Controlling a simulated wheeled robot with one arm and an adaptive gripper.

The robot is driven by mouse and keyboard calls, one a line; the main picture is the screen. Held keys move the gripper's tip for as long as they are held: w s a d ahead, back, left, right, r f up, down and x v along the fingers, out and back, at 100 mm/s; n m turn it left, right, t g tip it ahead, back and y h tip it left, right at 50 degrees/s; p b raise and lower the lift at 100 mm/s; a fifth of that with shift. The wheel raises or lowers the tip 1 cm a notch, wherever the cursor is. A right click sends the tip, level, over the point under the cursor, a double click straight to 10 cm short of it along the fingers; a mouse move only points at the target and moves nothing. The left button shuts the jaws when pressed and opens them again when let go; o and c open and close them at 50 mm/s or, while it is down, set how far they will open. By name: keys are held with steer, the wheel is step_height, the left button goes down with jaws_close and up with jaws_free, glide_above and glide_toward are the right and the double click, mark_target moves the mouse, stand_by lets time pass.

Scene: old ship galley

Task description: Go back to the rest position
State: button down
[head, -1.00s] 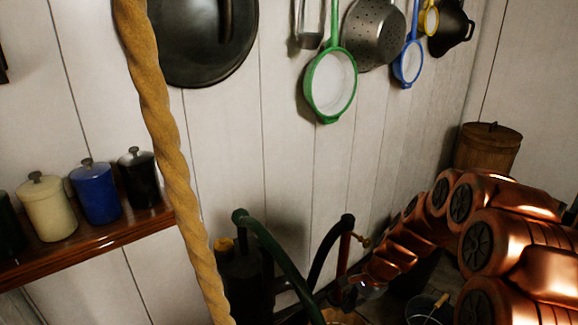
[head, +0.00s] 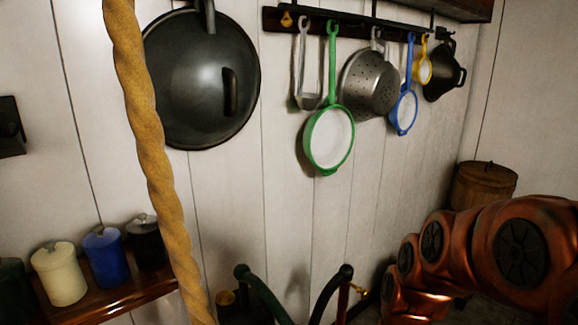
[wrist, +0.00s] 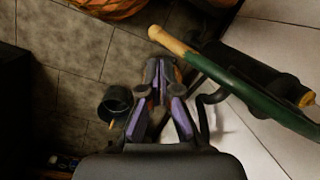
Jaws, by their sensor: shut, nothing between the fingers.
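My gripper (wrist: 158,88) shows in the wrist view with its dark, purple-padded fingers drawn together and nothing between them. It is in the air above the grey tiled floor (wrist: 75,75), to the left of a green curved handle (wrist: 255,97) with a wooden tip. In the head view my copper-coloured arm is at the lower right, and the gripper itself is out of that picture.
A thick rope (head: 150,130) hangs in front at left. A shelf (head: 120,297) holds several canisters. Pans and strainers, including a green one (head: 329,140), hang on the wall. A wooden barrel (head: 483,187) stands at right. A dark bucket (wrist: 116,102) is on the floor.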

steer(key=s+d+r+n+h+p, duration=0.1)
steer(key=s+d+r+n+p, duration=0.1)
steer(key=s+r, duration=0.2)
steer(key=s+d+r+n+h+p, duration=0.1)
steer(key=s+r, duration=0.3)
steer(key=s, duration=0.6)
steer(key=shift+d+r+n+g+p, duration=0.2)
steer(key=shift+d+n+g+p, duration=0.15)
steer(key=shift+n+p, duration=0.45)
